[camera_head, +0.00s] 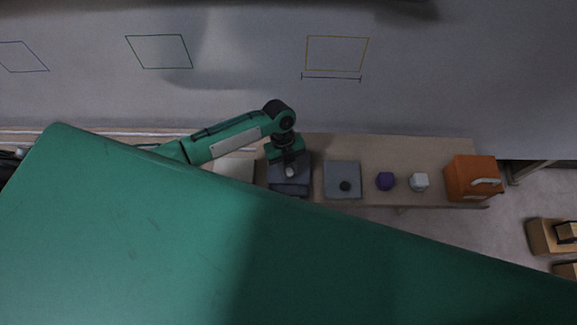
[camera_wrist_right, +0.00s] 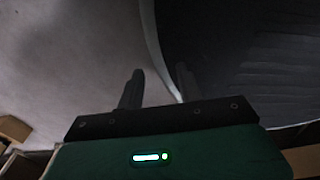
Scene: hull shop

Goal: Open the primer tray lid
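A dark grey tray (camera_head: 289,188) stands on the bench with a pale round knob (camera_head: 291,171) showing near its middle. My left gripper (camera_head: 290,164) is right above this tray, at the knob; its fingers are too small and dark to tell whether they grip it. A second, lighter grey flat tray or lid (camera_head: 342,170) with a dark knob (camera_head: 345,186) lies to its right. I cannot tell by look which one is the primer tray. My right gripper (camera_wrist_right: 158,88) has its two fingers apart with nothing between them, away from the bench.
On the bench (camera_head: 405,155) to the right are a purple piece (camera_head: 385,181), a white piece (camera_head: 419,182) and an orange box (camera_head: 470,178) with a pale handle. A pale flat item (camera_head: 234,169) lies left of the dark tray. Cardboard boxes (camera_head: 545,237) are on the floor.

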